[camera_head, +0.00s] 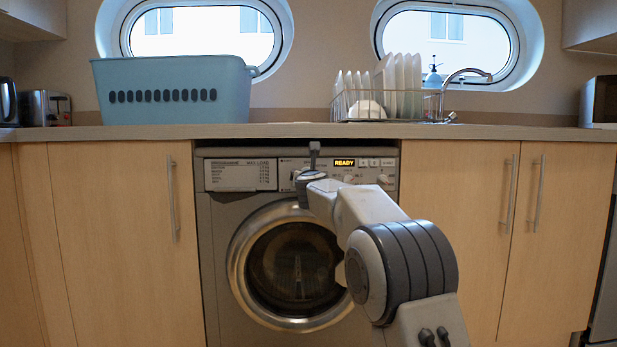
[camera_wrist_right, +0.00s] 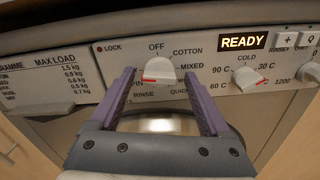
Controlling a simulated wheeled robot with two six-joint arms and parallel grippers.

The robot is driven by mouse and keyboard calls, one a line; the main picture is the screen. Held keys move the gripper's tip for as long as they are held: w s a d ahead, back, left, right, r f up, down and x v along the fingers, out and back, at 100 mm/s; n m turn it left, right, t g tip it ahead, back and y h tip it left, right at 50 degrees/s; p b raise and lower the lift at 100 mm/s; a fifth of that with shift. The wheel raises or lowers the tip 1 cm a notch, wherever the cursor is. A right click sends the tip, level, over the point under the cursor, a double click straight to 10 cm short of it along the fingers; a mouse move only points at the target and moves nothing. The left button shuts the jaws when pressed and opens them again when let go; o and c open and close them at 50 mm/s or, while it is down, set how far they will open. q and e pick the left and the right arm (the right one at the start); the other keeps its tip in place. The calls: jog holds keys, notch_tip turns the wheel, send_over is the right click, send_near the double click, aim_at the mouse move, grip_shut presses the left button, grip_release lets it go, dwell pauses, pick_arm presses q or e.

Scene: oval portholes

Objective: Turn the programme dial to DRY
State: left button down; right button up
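The programme dial (camera_wrist_right: 158,72) is a pale knob on the washing machine's panel, with a red mark at its lower left. OFF is printed above it, COTTON and MIXED to its right, and QUICK and RINSE below. I cannot read a DRY label; my left-hand finger covers part of the scale. My right gripper (camera_wrist_right: 159,76) is open, with its purple fingers either side of the dial and a visible gap to each side. In the head view my right gripper (camera_head: 312,174) is at the panel and hides most of the dial. My left gripper is not in view.
The washing machine display (camera_head: 344,162) reads READY. A temperature knob (camera_wrist_right: 246,79) sits right of the programme dial. The round door (camera_head: 290,265) is below. The worktop (camera_head: 300,130) above holds a blue basket (camera_head: 172,92) and a dish rack (camera_head: 385,105).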

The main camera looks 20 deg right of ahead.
jog(key=b+v, duration=0.3)
jog(key=v, duration=0.7)
jog(key=shift+s, duration=0.25)
